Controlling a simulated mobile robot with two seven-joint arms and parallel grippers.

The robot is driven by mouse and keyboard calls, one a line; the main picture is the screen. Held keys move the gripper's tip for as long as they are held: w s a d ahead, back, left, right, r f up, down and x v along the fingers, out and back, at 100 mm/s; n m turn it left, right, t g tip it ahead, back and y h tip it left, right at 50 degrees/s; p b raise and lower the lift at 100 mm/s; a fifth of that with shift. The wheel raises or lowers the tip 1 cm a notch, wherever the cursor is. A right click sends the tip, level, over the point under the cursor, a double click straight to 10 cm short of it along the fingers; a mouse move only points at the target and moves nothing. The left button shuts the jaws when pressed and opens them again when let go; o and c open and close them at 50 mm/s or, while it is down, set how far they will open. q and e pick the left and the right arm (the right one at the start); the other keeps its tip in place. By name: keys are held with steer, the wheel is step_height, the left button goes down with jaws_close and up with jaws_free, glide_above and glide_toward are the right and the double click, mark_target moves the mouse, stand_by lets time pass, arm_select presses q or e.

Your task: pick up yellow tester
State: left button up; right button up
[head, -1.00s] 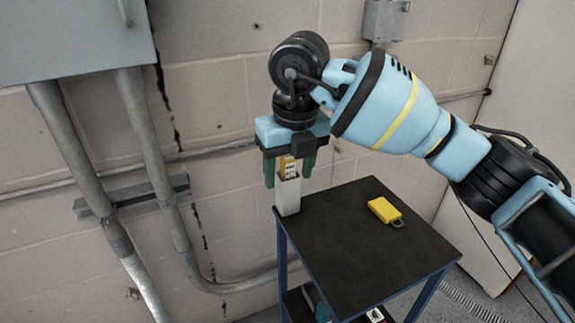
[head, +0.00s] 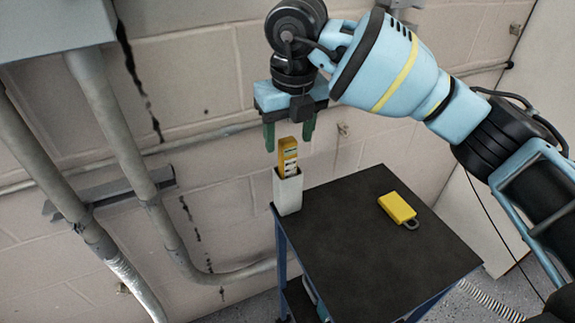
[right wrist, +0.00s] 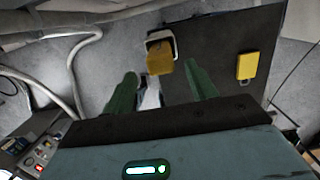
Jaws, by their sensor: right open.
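The yellow tester (head: 288,157) stands upright in a white holder (head: 289,194) at the left corner of the dark tabletop; its upper part sticks out. In the right wrist view the tester (right wrist: 160,60) shows beyond and between the fingertips, with the holder's rim (right wrist: 152,38) around it. My left gripper is in neither view.
A yellow padlock-like item with a grey loop (head: 398,208) lies on the right part of the black-topped cart (head: 345,240). The tabletop between it and the holder is clear. Grey conduits (head: 115,130) run along the block wall at left.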

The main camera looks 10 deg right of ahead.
mark_target(287, 155)
steer(key=shift+w+f, duration=0.25)
steer(key=shift+f, duration=0.8)
steer(key=shift+w+f, duration=0.2)
steer(key=shift+f, duration=0.9)
steer(key=shift+w+f, duration=0.25)
steer(key=shift+f, duration=0.8)
steer(key=c, duration=1.1)
steer(key=shift+o, duration=0.2)
steer(key=shift+r, duration=0.1)
